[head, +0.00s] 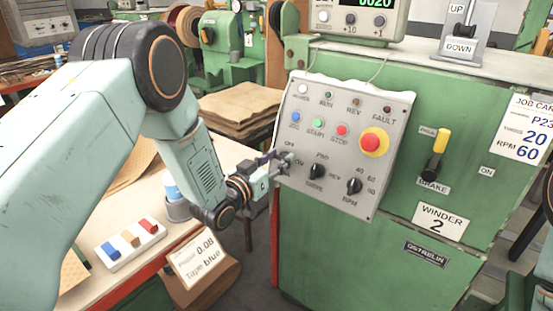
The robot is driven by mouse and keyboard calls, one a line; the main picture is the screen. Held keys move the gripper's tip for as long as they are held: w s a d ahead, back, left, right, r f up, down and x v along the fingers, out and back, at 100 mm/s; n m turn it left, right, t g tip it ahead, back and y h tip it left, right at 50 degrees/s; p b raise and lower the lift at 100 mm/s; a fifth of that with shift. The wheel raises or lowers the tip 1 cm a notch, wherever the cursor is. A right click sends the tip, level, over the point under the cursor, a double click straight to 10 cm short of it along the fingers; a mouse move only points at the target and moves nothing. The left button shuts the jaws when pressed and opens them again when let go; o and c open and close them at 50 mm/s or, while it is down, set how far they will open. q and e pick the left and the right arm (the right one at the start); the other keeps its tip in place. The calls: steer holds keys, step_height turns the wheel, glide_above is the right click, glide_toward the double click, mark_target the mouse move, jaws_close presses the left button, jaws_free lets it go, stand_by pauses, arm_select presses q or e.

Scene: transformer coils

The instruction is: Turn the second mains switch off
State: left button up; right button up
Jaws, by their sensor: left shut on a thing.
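The grey control panel (330,205) sits on the green machine marked "Winder 2" (441,219). My left gripper (284,160) reaches the panel's left side from the left. It is shut on the leftmost rotary switch, the mains switch, beside "OFF" and "ON" lettering. The fingers hide most of that switch, so I cannot tell which way it points. The white lamp (303,89) is at the panel's top left. My right gripper is not in view.
Right of my left gripper are two black knobs, the middle knob (317,171) and the RPM knob (354,185). Above are small buttons and a red emergency stop (373,142) on yellow. A yellow-handled brake lever (437,155) stands further right. A workbench (100,235) lies left.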

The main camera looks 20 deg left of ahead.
arm_select(q)
steer(key=n+y, duration=0.1)
steer(key=n, duration=0.1)
steer(key=n+y+p, duration=0.1)
steer(key=n, duration=0.2)
steer(key=shift+d+r, duration=0.15)
steer(key=shift+r, duration=0.05)
steer(key=n+y+p, duration=0.2)
steer(key=n, duration=0.3)
steer(key=shift+r, duration=0.1)
steer(key=n+g+y+p, duration=0.1)
steer(key=n, duration=0.2)
steer(key=n+p, duration=0.2)
steer(key=shift+w+n+g+y+p, duration=0.1)
steer(key=shift+n+g+y+p, duration=0.2)
steer(key=shift+n+g+y, duration=0.1)
steer(key=shift+n+g+y+p, duration=0.3)
steer(key=shift+n+g+p, duration=0.4)
steer(key=shift+n+p, duration=0.8)
steer(key=shift+n+b, duration=0.3)
steer(key=shift+n, duration=0.2)
steer(key=o, duration=1.2)
steer(key=shift+w+f, duration=0.1)
steer(key=shift+f, duration=0.15)
steer(key=shift+c, duration=0.2)
steer(key=shift+s, duration=0.2)
